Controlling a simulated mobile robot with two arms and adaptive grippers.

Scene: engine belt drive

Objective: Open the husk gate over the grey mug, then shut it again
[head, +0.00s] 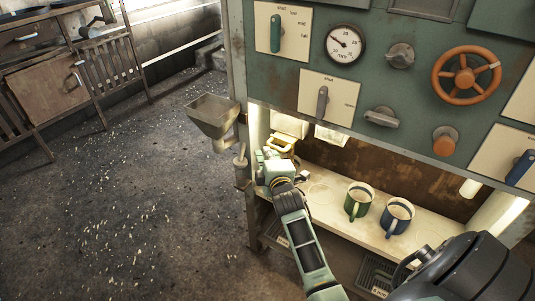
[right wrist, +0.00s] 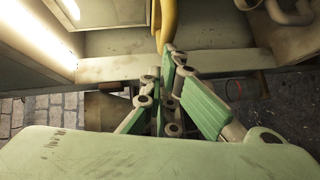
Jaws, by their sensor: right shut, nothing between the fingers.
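My right gripper (head: 272,163) is shut and empty at the left end of the lit shelf (head: 325,200), beside a yellow piece (head: 281,143). In the right wrist view the closed fingers (right wrist: 170,62) are close to a curved yellow bar (right wrist: 168,20); I cannot tell if they touch. A grey lever (head: 322,104) stands upright on a cream plate marked "shut" at its top; I cannot tell whether it works the husk gate. No grey mug shows clearly; a greyish looped piece (right wrist: 288,12) is cut off at the top of the wrist view. My left gripper is not in view.
A green mug (head: 358,200) and a blue mug (head: 397,215) stand on the shelf, right of my gripper. Above are a gauge (head: 345,44), knobs and an orange handwheel (head: 466,75). A metal hopper (head: 213,115) juts out left. The floor left is mostly clear.

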